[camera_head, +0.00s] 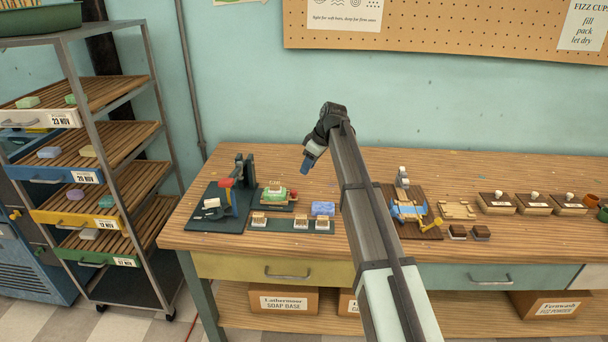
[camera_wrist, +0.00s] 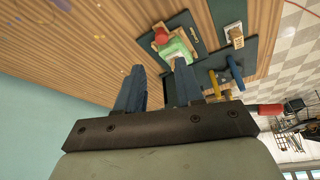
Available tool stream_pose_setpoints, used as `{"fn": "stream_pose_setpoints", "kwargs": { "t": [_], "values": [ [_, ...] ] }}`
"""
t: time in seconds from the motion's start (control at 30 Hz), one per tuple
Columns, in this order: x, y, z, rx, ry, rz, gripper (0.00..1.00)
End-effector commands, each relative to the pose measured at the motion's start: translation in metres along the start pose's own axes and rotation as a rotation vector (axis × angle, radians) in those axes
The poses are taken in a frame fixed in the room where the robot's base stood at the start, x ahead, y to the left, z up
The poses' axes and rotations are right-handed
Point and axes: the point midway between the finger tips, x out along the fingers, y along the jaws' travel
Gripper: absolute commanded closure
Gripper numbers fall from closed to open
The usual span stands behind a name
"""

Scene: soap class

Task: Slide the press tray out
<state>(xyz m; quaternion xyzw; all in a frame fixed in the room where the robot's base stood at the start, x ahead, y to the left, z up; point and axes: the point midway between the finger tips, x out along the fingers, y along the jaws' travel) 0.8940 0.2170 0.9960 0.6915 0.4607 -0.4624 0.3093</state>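A dark press (camera_head: 247,172) with a blue lever and red grip (camera_head: 227,183) stands on a dark green base at the bench's left. The green block also shows in the wrist view (camera_wrist: 180,50). I cannot tell for certain which part is the press tray. My gripper (camera_head: 306,167) is in the air above the bench, right of the press. In the wrist view its blue-grey fingers (camera_wrist: 158,92) are apart with nothing between them.
A wooden board with a blue device (camera_head: 408,210) stands to the right of my arm. A shelf rack (camera_head: 150,130) stands left of the bench. The bench's back strip is mostly clear.

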Motion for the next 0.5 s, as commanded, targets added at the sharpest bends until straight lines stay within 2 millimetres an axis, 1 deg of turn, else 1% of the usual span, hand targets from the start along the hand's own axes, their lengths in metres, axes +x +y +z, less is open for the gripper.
{"fn": "stream_pose_setpoints", "kwargs": {
  "t": [0.03, 0.2, 0.5],
  "values": [
    [-0.006, 0.0, 0.0, 0.0, 0.0, 0.001, 0.63],
    [-0.015, 0.0, 0.0, 0.0, 0.0, 0.0, 0.63],
    [-0.017, 0.0, 0.0, 0.0, -0.001, 0.0, 0.63]
  ]
}}
